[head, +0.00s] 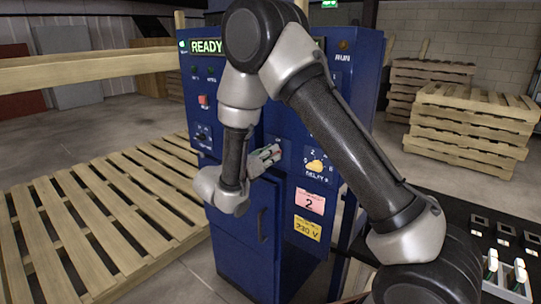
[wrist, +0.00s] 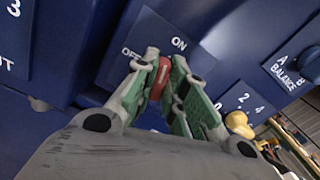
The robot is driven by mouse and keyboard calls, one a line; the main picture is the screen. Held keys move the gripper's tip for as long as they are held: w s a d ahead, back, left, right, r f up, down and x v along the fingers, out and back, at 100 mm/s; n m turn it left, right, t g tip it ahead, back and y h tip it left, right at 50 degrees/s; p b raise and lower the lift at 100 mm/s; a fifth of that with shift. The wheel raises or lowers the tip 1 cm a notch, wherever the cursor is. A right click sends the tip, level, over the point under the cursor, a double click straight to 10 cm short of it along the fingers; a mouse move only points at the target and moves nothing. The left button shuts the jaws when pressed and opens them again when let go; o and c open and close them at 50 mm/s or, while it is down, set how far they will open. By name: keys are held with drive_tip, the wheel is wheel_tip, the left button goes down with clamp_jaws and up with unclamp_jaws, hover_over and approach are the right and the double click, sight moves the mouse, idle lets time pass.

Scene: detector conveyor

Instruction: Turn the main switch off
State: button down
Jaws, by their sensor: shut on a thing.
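The main switch is a red handle (wrist: 154,82) on a blue plate with the words ON and OFF, in the wrist view. The plate (wrist: 182,58) is on the front of the blue cabinet (head: 238,262). My gripper (wrist: 160,72) is shut on the red handle, with a green-padded finger on each side of it. The handle's top end shows between the OFF and ON words; its exact setting is hard to tell. In the head view my gripper (head: 272,156) is against the cabinet front and hides the handle.
A yellow delay knob (head: 317,166) sits right of my gripper. A black balance knob (wrist: 309,62) is close by in the wrist view. A lit READY display (head: 206,46) is at the cabinet's top. Pallets (head: 470,125) stand at right; a slatted wooden platform (head: 110,220) lies left.

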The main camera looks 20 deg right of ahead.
drive_tip(key=shift+w+a+f+n, duration=0.1)
drive_tip(key=shift+n, duration=3.5)
drive_tip(key=shift+w+f+n, duration=0.1)
drive_tip(key=shift+n, duration=3.5)
drive_tip(key=c, duration=1.5)
unclamp_jaws()
drive_tip(key=shift+o, duration=0.2)
drive_tip(key=v, duration=1.2)
